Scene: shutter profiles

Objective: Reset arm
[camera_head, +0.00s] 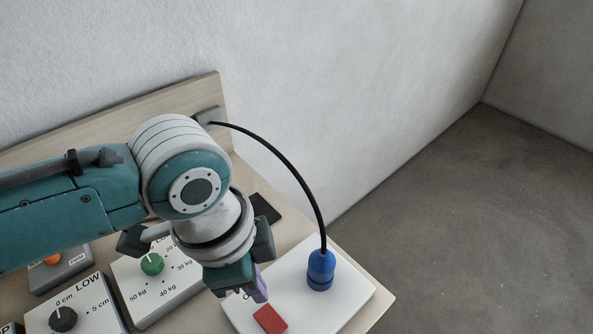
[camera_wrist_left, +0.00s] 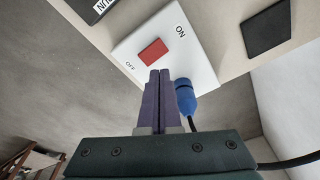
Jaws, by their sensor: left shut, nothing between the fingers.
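My left arm reaches in from the left in the head view, and its gripper (camera_head: 260,292) points down over the white switch panel (camera_head: 345,305). In the left wrist view the purple fingers of this gripper (camera_wrist_left: 160,75) are together, with nothing between them. Their tips are close to a red rocker switch (camera_wrist_left: 152,50) marked ON and OFF. The red switch also shows in the head view (camera_head: 270,319), just below the fingertips. I cannot tell whether the fingers touch the panel. My right gripper is in neither view.
A green knob (camera_head: 152,264), a black knob (camera_head: 63,319) and an orange button (camera_head: 52,259) sit on boxes at left. Open floor lies right of the table.

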